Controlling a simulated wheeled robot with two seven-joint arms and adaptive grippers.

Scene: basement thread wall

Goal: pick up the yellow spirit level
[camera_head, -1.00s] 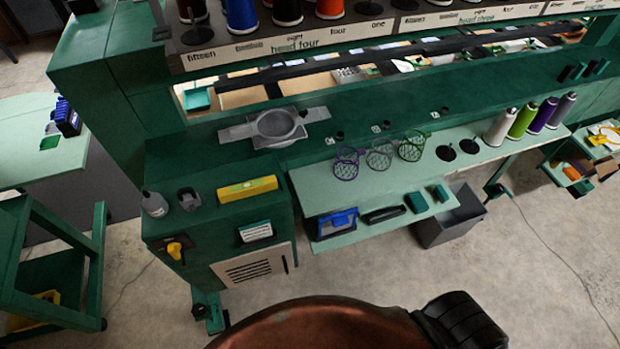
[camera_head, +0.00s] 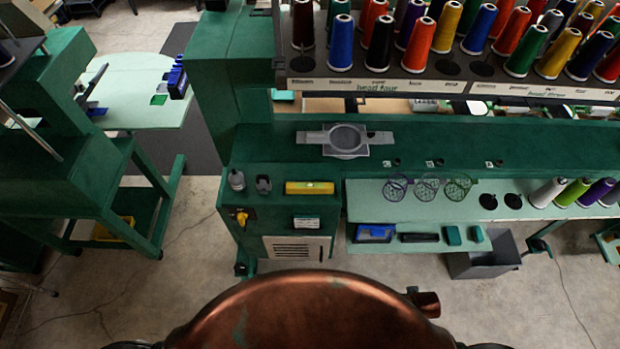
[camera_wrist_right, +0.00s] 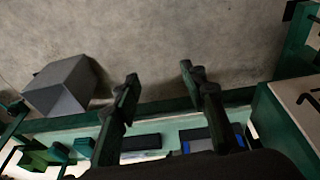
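The yellow spirit level (camera_head: 310,187) lies flat on the green cabinet top, in the middle of the head view. It lies to the right of a small grey bottle and a dark grey holder. My right gripper (camera_wrist_right: 158,82) shows in the right wrist view with its two fingers apart and nothing between them. It is away from the level, which does not show in that view. My left gripper is not in view.
A grey bottle (camera_head: 237,180) and a dark holder (camera_head: 263,184) stand beside the level. A grey hoop plate (camera_head: 345,140) lies behind it. A pale shelf (camera_head: 520,206) with wire baskets and thread cones extends right. A grey bin (camera_head: 485,262) stands below. Floor is clear in front.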

